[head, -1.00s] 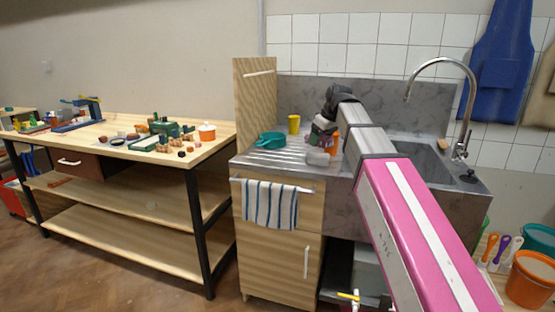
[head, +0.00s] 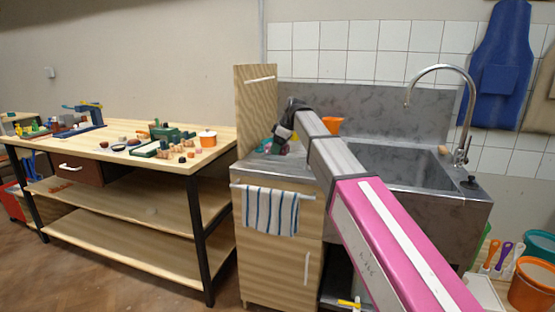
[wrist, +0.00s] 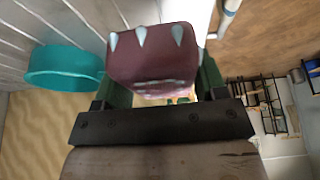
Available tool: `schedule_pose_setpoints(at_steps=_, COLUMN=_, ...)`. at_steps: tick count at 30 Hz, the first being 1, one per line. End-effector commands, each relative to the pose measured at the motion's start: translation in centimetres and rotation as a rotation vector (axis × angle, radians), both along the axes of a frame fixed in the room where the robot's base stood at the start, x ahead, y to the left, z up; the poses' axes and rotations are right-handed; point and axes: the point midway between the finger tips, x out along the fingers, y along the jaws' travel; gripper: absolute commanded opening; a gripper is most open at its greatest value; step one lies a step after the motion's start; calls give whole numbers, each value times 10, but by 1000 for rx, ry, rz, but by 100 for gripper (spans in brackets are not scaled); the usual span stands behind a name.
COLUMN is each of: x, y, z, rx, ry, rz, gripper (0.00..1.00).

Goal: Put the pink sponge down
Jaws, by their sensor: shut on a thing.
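The pink sponge (wrist: 152,62) shows in the wrist view as a dull dark-pink block with pale pointed marks along its far edge. My gripper (wrist: 160,84) is shut on it, with a green finger at each side. In the head view my gripper (head: 283,139) is over the left part of the sink unit, near the wooden side panel. The wrist mostly hides it and the sponge there. I cannot tell whether the sponge touches the ribbed drainboard (wrist: 85,18).
A teal pan (wrist: 64,68) lies on the drainboard, left of the sponge in the wrist view. An orange container (head: 332,124) stands behind my arm. The wooden side panel (head: 256,105) rises close to my gripper. A striped towel (head: 270,211) hangs in front; the basin is right.

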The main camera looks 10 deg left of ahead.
Motion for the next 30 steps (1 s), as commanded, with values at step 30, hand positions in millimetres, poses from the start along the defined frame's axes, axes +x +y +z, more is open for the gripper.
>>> schedule_pose_setpoints(at_steps=30, x=25, y=9, z=-59, rx=0, ry=-1, rz=-1, gripper=46)
